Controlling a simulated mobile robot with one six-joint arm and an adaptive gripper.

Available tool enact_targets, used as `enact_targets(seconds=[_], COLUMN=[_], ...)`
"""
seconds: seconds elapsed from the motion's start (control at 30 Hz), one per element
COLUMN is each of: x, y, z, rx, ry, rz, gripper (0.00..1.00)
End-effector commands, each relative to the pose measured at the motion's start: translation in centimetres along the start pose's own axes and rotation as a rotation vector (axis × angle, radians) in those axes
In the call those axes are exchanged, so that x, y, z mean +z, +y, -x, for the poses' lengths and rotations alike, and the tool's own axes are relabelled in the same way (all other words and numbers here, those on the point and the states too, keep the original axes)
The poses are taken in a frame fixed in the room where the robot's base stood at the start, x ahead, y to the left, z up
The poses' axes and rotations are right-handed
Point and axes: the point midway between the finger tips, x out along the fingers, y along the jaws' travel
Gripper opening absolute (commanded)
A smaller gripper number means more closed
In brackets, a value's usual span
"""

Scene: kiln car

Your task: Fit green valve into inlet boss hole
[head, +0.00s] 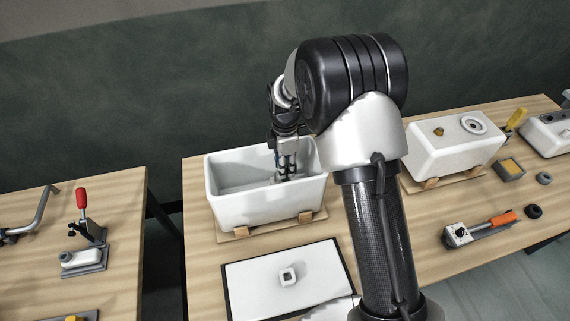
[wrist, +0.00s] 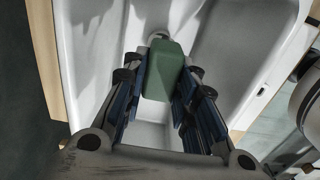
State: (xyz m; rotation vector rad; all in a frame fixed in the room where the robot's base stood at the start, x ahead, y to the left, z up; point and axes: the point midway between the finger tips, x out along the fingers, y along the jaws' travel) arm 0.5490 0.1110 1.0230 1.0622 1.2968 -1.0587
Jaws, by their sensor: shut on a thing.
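The green valve (wrist: 165,72) is a block with rounded edges, held between the fingers of my gripper (wrist: 160,92) in the wrist view. My gripper is shut on it, down inside the open white tank (head: 268,206); the tank's walls (wrist: 90,60) also surround it in the wrist view. A pale round boss (wrist: 158,34) shows just beyond the valve's far end. Its hole is hidden, and I cannot tell whether the valve touches it. In the head view my gripper (head: 286,172) reaches into the right part of the tank, and the valve cannot be made out.
The tank rests on wooden blocks (head: 306,217). A white panel (head: 255,293) with a small square piece (head: 288,276) lies in front. A closed white tank (head: 452,152) stands to the right. A red-handled clamp (head: 83,205) is on the left table.

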Motion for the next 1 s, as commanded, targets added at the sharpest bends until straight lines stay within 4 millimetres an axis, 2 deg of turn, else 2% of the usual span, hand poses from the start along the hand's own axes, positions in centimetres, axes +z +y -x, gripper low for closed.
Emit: enact_targets(seconds=[0.1, 0.13, 0.47, 1.0], x=[0.00, 0.00, 0.00, 0.00], y=[-0.05, -0.05, -0.05, -0.06], z=[-0.06, -0.07, -0.05, -0.05], rx=[-0.001, -0.002, -0.002, -0.002], ry=[0.000, 0.000, 0.000, 0.000], rz=[0.000, 0.000, 0.000, 0.000], gripper=[0.00, 0.28, 0.50, 0.50])
